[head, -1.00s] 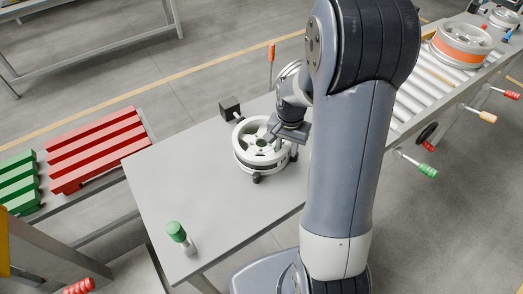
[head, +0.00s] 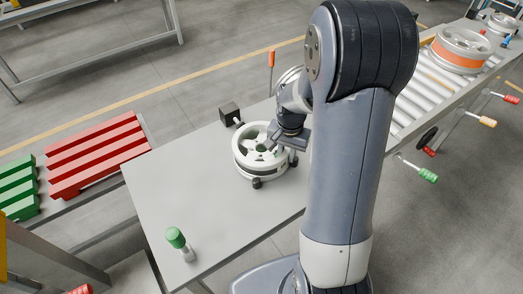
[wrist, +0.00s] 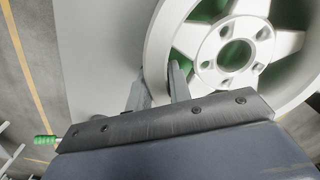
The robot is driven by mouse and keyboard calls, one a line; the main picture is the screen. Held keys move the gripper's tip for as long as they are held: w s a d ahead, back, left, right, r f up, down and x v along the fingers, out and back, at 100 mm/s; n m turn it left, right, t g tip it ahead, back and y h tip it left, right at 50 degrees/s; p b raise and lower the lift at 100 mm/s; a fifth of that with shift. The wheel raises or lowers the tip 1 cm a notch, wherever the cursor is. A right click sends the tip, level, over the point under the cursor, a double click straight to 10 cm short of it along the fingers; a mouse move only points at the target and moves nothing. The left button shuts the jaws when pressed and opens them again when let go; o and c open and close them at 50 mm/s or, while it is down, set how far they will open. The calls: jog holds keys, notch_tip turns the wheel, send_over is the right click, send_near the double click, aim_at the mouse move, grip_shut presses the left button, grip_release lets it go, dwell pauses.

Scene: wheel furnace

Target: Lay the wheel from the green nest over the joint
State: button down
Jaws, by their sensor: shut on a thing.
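The wheel (head: 250,160) is a pale, spoked rim near the table's far right edge in the head view. In the wrist view the wheel (wrist: 285,41) fills the upper right, with green showing through the spoke gaps. That green under it is the nest (wrist: 202,64), mostly hidden. My gripper (head: 277,139) is at the wheel's right side. In the wrist view my gripper (wrist: 157,86) has one finger outside the rim and one inside, shut on the rim wall. Whether the wheel is clear of its support cannot be told. I cannot pick out the joint.
A dark block (head: 229,112) stands behind the wheel, and a green-capped post (head: 176,238) stands at the table's (head: 190,185) near corner. Red slats (head: 98,157) and green slats (head: 18,185) lie at left. A roller conveyor (head: 420,98) with an orange-banded wheel (head: 461,50) runs at right.

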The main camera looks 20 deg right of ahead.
jog(key=shift+w+r, duration=0.1)
jog(key=shift+r+p, duration=2.7)
jog(key=shift+r, duration=0.8)
jog(key=shift+a+f, duration=0.1)
